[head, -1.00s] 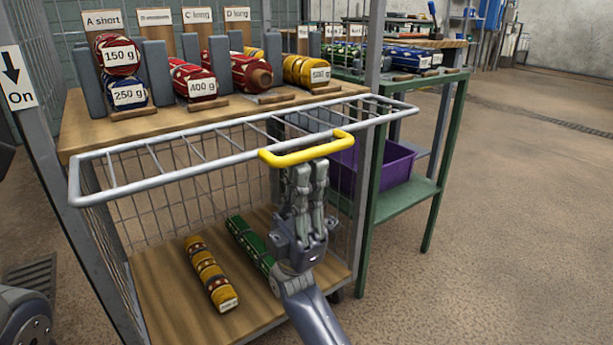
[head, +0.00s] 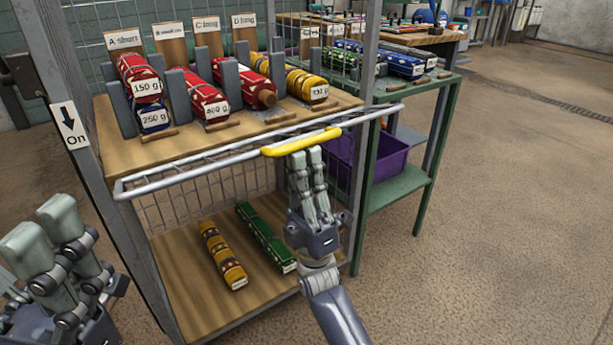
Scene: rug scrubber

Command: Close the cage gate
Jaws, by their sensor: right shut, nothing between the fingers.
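The cage gate (head: 195,165) is a grey barred frame with a yellow handle (head: 300,143) along its near rail. It stands out at the cage front, above the lower shelf, and looks almost edge-on from here. My right gripper (head: 307,158) is shut and empty, fingers pointing up, with its tips at the underside of the yellow handle; they look in contact.
Red, blue and yellow weighted rolls fill the upper shelf (head: 190,150). A yellow roll (head: 222,256) and a green roll (head: 266,238) lie on the lower shelf (head: 185,290). A green table with a purple bin (head: 385,160) stands right of the cage. The floor at right is clear.

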